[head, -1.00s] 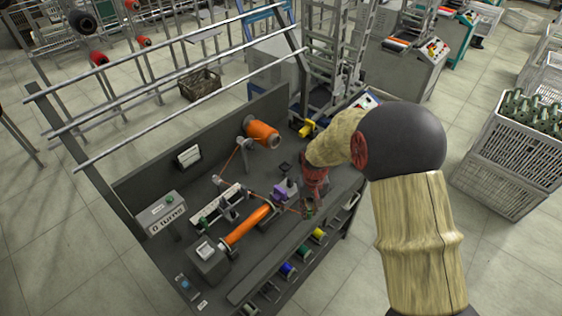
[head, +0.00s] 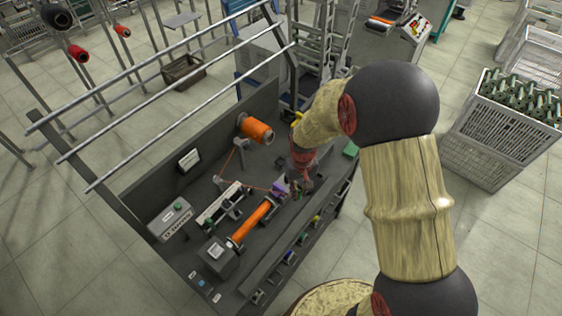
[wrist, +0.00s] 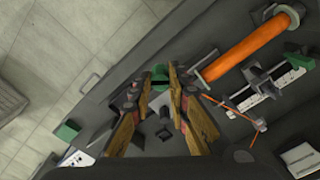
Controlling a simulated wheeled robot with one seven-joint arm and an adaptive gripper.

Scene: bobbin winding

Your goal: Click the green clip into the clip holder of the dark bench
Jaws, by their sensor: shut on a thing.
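My gripper (wrist: 157,80) is over the dark bench (head: 166,233). Its fingers are closed on the green clip (wrist: 160,70), which shows between the fingertips in the wrist view. In the head view my gripper (head: 304,187) is just right of a purple block (head: 279,190), and the clip cannot be made out there. I cannot clearly pick out the clip holder; small dark parts lie on the bench around the fingers in the wrist view.
An orange bobbin (head: 250,222) lies left of my gripper, with an orange thread running to the orange spool (head: 256,130) behind. A green box (head: 350,150) is at the bench's right end. Several small spools line the front edge. A crate (head: 500,125) stands right.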

